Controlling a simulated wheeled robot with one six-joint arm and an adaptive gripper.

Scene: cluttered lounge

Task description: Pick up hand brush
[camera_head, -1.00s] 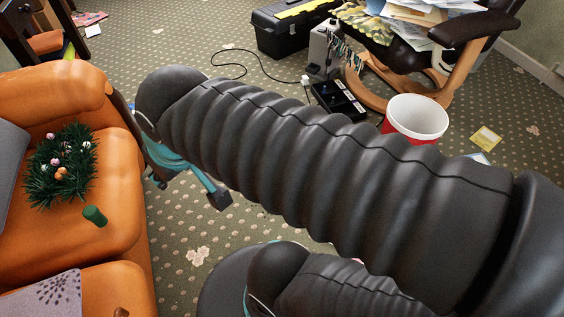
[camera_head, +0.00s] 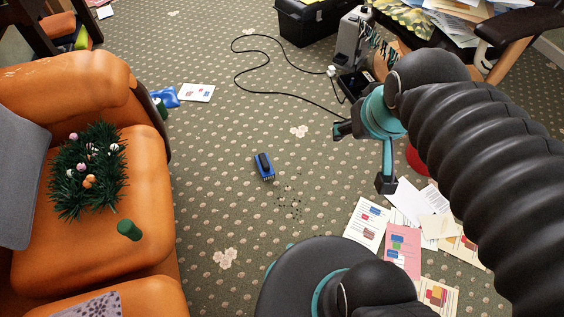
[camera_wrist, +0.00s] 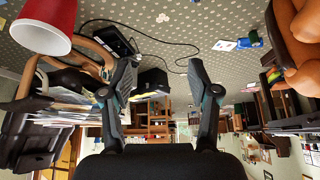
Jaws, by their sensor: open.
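A small blue hand brush (camera_head: 264,167) with a black top lies on the patterned carpet near the middle of the head view. Dark crumbs lie on the carpet just right of it. My gripper (camera_head: 364,158) is open and empty, up and to the right of the brush in the head view and apart from it. In the wrist view my gripper (camera_wrist: 160,72) has its two fingers spread with nothing between them. I cannot make out the brush in the wrist view.
An orange sofa (camera_head: 150,190) holds a wreath (camera_head: 68,185) and a green cylinder (camera_head: 130,230) at left. A blue item (camera_head: 166,97) lies by the sofa. A black cable (camera_head: 258,72) and scattered papers (camera_head: 403,250) lie on the carpet.

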